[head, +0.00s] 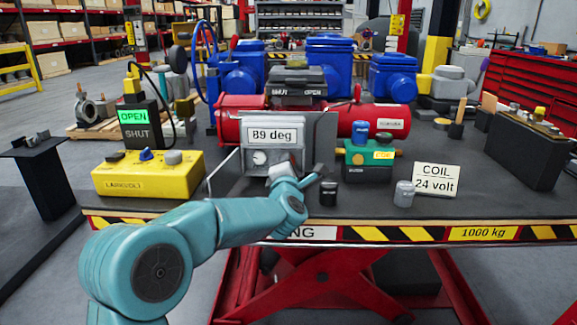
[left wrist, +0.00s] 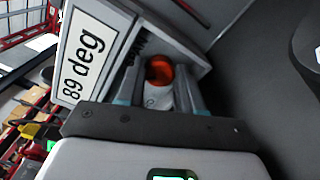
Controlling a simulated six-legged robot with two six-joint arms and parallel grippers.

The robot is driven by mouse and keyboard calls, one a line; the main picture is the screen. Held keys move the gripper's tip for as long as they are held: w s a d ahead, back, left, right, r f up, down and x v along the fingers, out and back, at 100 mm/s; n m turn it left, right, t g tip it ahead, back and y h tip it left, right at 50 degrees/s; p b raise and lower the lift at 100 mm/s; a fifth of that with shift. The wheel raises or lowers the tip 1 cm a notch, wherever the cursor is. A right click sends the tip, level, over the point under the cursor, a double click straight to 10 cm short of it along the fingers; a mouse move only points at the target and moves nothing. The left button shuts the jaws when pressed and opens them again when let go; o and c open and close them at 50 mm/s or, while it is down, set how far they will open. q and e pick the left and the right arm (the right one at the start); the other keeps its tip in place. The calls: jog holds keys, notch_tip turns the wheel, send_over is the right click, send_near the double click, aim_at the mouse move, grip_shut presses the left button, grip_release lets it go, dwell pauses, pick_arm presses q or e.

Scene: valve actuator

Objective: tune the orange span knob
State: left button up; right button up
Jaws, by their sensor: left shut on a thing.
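The orange span knob (left wrist: 160,69) shows in the left wrist view at the recessed lower part of a grey positioner box (left wrist: 110,20). My left gripper (left wrist: 160,85) is shut around it, one finger on each side. A pale cylindrical part sits between the fingers below the orange. In the head view the same grey box stands at the table's middle with a display reading "89 deg" (head: 273,134). My left arm reaches up to its lower right side, and my wrist hides the knob there. My right gripper is in neither view.
A yellow box with knobs (head: 148,180) stands at left, with an OPEN/SHUT indicator (head: 137,123) behind it. A green valve block (head: 369,172), small dark and grey cylinders (head: 328,193) and a "COIL 24 volt" sign (head: 436,179) are at right. Red and blue actuator parts (head: 330,58) stand behind.

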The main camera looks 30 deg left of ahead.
pick_arm(q)
jog(key=shift+m, duration=0.4)
jog(key=o, duration=0.8)
jog(key=shift+c, duration=0.2)
